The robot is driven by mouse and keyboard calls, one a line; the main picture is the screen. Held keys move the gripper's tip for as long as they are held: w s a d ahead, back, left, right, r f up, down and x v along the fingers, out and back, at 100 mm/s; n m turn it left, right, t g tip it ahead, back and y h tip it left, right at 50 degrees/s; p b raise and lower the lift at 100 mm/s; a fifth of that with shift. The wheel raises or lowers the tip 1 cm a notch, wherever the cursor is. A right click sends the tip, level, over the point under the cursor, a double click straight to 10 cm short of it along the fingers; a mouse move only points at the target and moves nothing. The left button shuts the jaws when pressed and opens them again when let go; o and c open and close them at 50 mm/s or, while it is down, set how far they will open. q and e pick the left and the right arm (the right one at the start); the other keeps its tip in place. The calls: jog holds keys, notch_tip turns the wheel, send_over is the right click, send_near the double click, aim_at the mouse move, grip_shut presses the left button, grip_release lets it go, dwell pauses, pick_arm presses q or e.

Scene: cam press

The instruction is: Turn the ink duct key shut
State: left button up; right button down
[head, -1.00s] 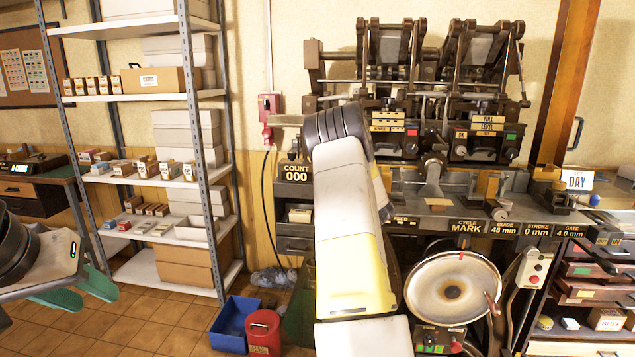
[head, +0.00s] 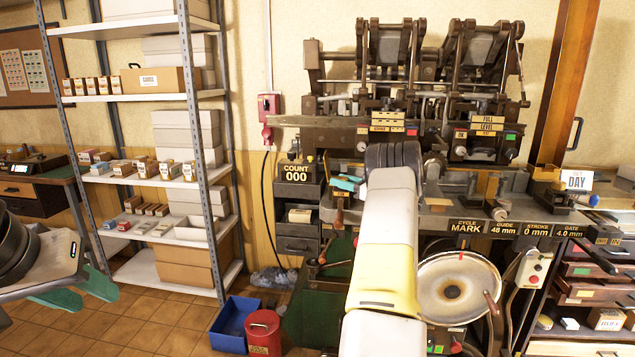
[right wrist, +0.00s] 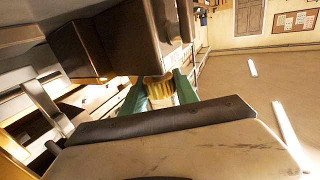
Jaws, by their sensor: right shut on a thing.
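In the right wrist view, my right gripper (right wrist: 160,92) has its green fingers closed on a ribbed brass key (right wrist: 161,90), just below a dark block. It appears to be the ink duct key, but its turn angle is hard to tell. In the head view, my right wrist covers that gripper and the key, in front of the left ink unit (head: 388,120). The right ink unit (head: 487,125), labelled FULL LEVEL, stands beside it with small knobs on its front. My left gripper (head: 98,299) is at the lower left, its green fingers apart and empty.
The press bench (head: 460,209) carries label plates along its front. A round metal dish (head: 453,280) sits below it, partly behind my right arm. A shelf rack (head: 155,97) stands left. A blue bin (head: 229,325) and red can (head: 263,333) are on the floor.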

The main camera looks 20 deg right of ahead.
jog(key=shift+f, duration=0.1)
dwell(0.3)
jog(key=c, duration=0.9)
grip_release()
jog(key=shift+w, duration=0.1)
jog(key=shift+v, duration=3.9)
